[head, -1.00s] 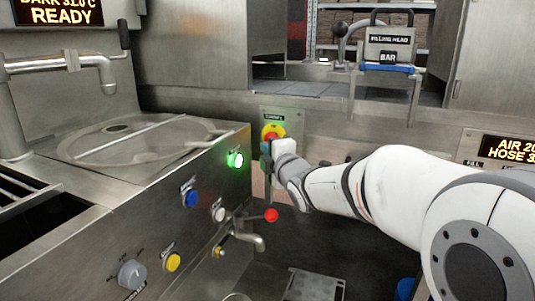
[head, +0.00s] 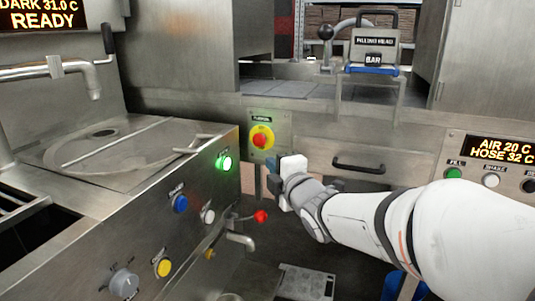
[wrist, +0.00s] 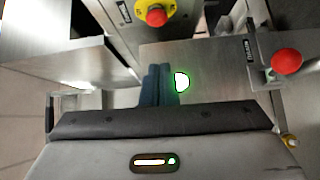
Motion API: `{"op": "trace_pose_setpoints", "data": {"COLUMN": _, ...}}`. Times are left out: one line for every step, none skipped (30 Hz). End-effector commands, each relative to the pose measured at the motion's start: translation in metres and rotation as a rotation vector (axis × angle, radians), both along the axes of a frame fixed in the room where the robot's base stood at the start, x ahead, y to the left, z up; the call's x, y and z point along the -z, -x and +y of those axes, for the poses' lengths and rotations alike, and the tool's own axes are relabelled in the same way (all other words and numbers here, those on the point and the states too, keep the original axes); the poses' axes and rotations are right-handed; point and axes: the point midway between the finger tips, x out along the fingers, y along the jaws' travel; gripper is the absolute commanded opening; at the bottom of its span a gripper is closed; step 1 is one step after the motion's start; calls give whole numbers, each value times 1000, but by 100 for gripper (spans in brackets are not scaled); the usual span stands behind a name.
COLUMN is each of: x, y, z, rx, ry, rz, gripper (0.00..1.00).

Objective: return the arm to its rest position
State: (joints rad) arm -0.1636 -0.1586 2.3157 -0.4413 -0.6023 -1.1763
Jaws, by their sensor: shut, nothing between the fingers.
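My arm (head: 375,220) reaches in from the right in the head view. My gripper (head: 276,180) is at its end, below and right of the red emergency button (head: 262,138) on its yellow plate, and apart from it. In the wrist view the blue fingers of my gripper (wrist: 158,75) lie side by side, shut with nothing between them. A lit green button (wrist: 181,82) shows just right of the fingers there, and also on the left machine's front in the head view (head: 224,164).
The steel machine (head: 110,215) with blue, white and yellow buttons and a grey knob stands left. A red-knobbed lever (head: 260,216) and a spout (head: 243,241) stick out below my gripper. A drawer handle (head: 358,165) and a control panel (head: 490,160) are at the right.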

Motion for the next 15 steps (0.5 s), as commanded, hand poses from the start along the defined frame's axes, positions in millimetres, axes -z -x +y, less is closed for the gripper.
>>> {"op": "trace_pose_setpoints", "data": {"x": -13, "y": 1, "z": -6, "rx": 24, "ry": -20, "rz": 36, "gripper": 0}}
{"op": "trace_pose_setpoints", "data": {"x": -17, "y": 2, "z": -11, "rx": 43, "ry": -38, "rz": 66, "gripper": 0}}
{"op": "trace_pose_setpoints", "data": {"x": -23, "y": 4, "z": -19, "rx": 76, "ry": -67, "rz": 116, "gripper": 0}}
{"op": "trace_pose_setpoints", "data": {"x": -27, "y": 6, "z": -26, "rx": 103, "ry": -92, "rz": 160, "gripper": 0}}
{"op": "trace_pose_setpoints", "data": {"x": -31, "y": 9, "z": -33, "rx": 136, "ry": -122, "rz": 207, "gripper": 0}}
{"op": "trace_pose_setpoints", "data": {"x": -35, "y": 13, "z": -42, "rx": 181, "ry": -164, "rz": 273, "gripper": 0}}
{"op": "trace_pose_setpoints", "data": {"x": -38, "y": 17, "z": -50, "rx": 218, "ry": -198, "rz": 323, "gripper": 0}}
{"op": "trace_pose_setpoints", "data": {"x": -41, "y": 22, "z": -57, "rx": 254, "ry": -232, "rz": 372, "gripper": 0}}
{"op": "trace_pose_setpoints", "data": {"x": -44, "y": 28, "z": -66, "rx": 304, "ry": -277, "rz": 435, "gripper": 0}}
{"op": "trace_pose_setpoints", "data": {"x": -46, "y": 34, "z": -73, "rx": 343, "ry": -313, "rz": 482, "gripper": 0}}
{"op": "trace_pose_setpoints", "data": {"x": -49, "y": 40, "z": -79, "rx": 382, "ry": -348, "rz": 529, "gripper": 0}}
{"op": "trace_pose_setpoints", "data": {"x": -52, "y": 49, "z": -87, "rx": 435, "ry": -393, "rz": 588, "gripper": 0}}
{"op": "trace_pose_setpoints", "data": {"x": -55, "y": 56, "z": -93, "rx": 478, "ry": -428, "rz": 629, "gripper": 0}}
{"op": "trace_pose_setpoints", "data": {"x": -57, "y": 64, "z": -98, "rx": 515, "ry": -463, "rz": 676, "gripper": 0}}
{"op": "trace_pose_setpoints", "data": {"x": -61, "y": 75, "z": -104, "rx": 568, "ry": -511, "rz": 736, "gripper": 0}}
